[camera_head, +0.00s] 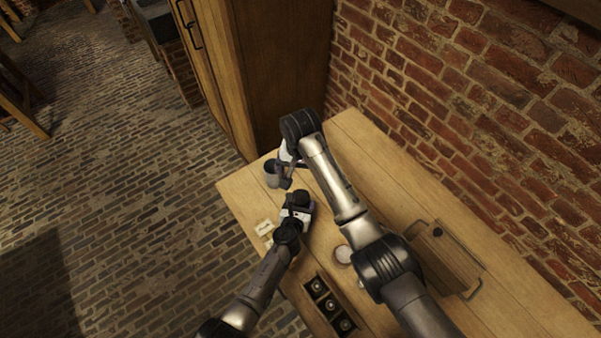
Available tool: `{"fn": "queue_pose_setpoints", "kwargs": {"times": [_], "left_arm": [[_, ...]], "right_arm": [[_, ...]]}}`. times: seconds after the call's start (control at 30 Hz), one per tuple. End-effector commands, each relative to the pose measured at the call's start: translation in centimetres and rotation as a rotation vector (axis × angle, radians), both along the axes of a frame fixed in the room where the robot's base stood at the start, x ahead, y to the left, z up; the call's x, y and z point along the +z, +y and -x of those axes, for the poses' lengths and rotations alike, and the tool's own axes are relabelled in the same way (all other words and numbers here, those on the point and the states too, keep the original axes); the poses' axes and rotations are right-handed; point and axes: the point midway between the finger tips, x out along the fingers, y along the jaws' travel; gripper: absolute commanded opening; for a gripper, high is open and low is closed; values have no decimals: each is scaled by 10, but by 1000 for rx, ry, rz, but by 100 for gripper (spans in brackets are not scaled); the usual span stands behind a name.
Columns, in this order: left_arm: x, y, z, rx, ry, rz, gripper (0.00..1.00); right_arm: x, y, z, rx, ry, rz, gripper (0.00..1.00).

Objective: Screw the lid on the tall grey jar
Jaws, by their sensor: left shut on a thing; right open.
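The tall grey jar (271,175) stands upright near the far left edge of the wooden table. My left gripper (287,186) is the lower one, just right of and in front of the jar. It appears shut on the jar's side, though its own body partly hides the contact. My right gripper (290,166) is open, tilted down close to the jar's right side. Its arm crosses above the table and hides part of it. I cannot make out the lid clearly; a pale round thing (343,253) lies beside my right arm, and I cannot tell what it is.
A dark compartment box (314,302) with several round things stands at the table's front. Small pale items (264,228) lie near the left edge. A wooden cabinet (270,70) stands behind the table.

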Motion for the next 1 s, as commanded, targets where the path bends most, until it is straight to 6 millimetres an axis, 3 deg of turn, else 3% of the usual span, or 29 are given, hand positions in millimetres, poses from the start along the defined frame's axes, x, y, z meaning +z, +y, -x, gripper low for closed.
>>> {"fn": "queue_pose_setpoints", "kwargs": {"times": [0.37,0.4,0.67,1.0], "left_arm": [[0,0,0,0,1,0,7],[0,0,0,0,1,0,74],[0,0,0,0,1,0,99],[4,2,5,0,0,0,100]], "right_arm": [[4,0,0,0,0,0,100],[4,0,0,0,0,0,100],[4,0,0,0,0,0,100],[10,0,0,0,0,0,100]]}}
